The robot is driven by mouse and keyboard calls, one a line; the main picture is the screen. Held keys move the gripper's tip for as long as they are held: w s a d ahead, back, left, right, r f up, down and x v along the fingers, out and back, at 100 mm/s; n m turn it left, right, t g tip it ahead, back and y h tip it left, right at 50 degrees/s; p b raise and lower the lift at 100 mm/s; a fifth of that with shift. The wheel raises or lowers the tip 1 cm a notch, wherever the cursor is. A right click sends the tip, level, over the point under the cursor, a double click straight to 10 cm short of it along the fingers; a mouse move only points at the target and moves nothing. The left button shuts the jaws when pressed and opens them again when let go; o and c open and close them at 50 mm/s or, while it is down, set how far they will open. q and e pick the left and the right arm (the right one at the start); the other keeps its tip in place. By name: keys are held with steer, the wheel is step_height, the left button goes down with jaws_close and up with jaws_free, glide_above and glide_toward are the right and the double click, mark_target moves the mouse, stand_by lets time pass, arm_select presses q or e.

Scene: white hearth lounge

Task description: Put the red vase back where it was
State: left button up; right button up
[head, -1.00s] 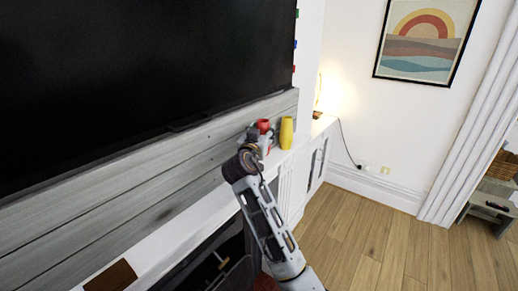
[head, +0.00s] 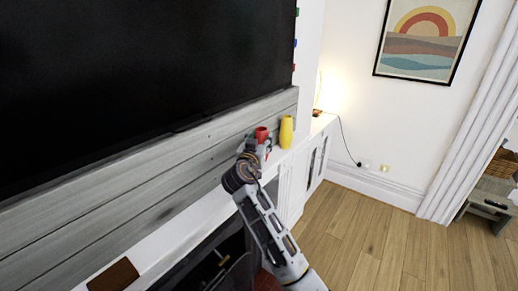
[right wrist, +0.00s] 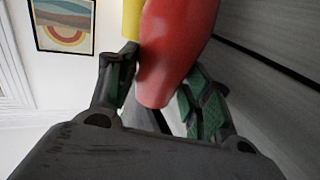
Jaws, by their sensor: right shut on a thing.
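The red vase (head: 261,134) is at the white mantel shelf, just left of the yellow vase (head: 286,131). My right gripper (head: 262,150) is shut on the red vase, and the gripper and arm hide its lower part in the head view. In the right wrist view the red vase (right wrist: 172,55) sits between the two green-padded fingers (right wrist: 160,95), with a strip of the yellow vase (right wrist: 131,18) just behind it. Whether the red vase touches the shelf cannot be told. My left gripper is not in view.
The white mantel shelf (head: 178,236) runs below a grey wood panel (head: 150,192) and a large dark screen (head: 140,70). A dark brown item (head: 113,275) lies at its near end. A lit lamp (head: 317,100) stands beyond the yellow vase.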

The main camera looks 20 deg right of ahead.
step_height(320, 180, down, 3)
steer(key=shift+r+p, duration=0.2)
steer(key=shift+p, duration=0.25)
steer(key=shift+w+a+f, duration=0.1)
steer(key=shift+w+f, duration=0.05)
steer(key=shift+f, duration=0.15)
steer(key=shift+f, duration=0.15)
steer(key=o, duration=1.1)
steer(key=shift+a, duration=0.1)
steer(key=b+v, duration=0.2)
steer(key=v, duration=1)
steer(key=shift+b, duration=0.35)
